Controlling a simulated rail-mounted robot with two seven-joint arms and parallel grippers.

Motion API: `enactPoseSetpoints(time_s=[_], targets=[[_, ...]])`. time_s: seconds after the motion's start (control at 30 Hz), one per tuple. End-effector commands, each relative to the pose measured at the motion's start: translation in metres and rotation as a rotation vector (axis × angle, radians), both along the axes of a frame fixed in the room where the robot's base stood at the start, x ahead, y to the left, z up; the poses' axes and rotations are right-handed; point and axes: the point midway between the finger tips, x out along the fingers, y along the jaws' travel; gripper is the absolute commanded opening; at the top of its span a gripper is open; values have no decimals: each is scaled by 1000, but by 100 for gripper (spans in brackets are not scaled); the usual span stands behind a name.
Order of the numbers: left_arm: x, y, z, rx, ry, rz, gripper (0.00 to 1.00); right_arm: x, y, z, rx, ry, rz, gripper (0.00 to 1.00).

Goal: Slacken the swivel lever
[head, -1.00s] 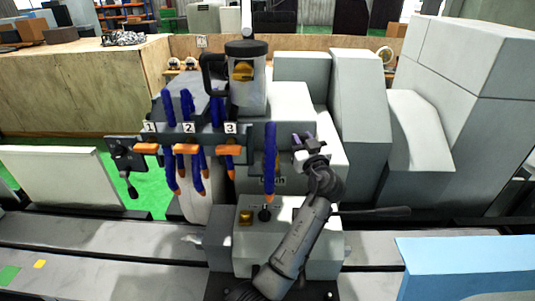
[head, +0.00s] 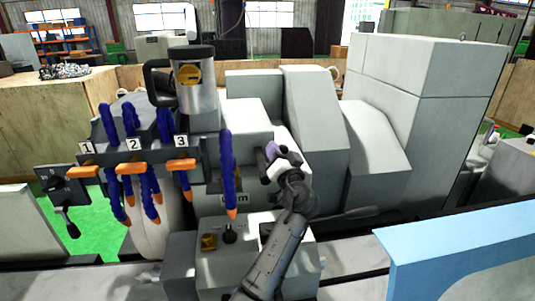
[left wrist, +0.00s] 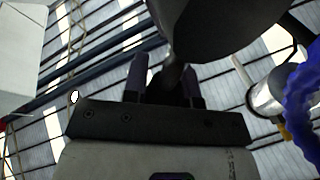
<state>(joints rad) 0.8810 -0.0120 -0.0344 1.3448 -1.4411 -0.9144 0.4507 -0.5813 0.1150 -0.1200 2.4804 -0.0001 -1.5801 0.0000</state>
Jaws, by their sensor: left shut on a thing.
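My left gripper (head: 268,156) is at the front of the grey machine, just right of the rightmost blue hose. In the left wrist view, its two fingers (left wrist: 164,78) are shut on a dark stalk, apparently the swivel lever (left wrist: 174,72), which comes down from a large dark body above. In the head view the gripper hides the held part, so the lever's angle cannot be told there. My right gripper is in neither view.
Several blue hoses with orange tips (head: 228,172) hang close left of my gripper. Another dark lever (head: 350,214) points right, beside my forearm. A black knob (head: 230,234) sits on the front panel.

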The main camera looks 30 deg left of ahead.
Motion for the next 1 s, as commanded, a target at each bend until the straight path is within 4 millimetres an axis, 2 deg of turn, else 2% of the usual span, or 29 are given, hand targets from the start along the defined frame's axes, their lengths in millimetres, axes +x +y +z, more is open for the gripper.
enactPoseSetpoints(time_s=[0.43,0.47,0.53,0.83,1.0], targets=[[2,-4,0,15,13,-2,0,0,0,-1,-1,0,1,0],[2,-4,-1,15,13,-2,28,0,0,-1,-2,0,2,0],[2,-4,-1,15,14,-2,35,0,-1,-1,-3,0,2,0],[1,-5,-2,11,10,-3,37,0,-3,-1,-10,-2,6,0],[-9,-18,-9,10,9,-6,37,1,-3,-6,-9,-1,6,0]])
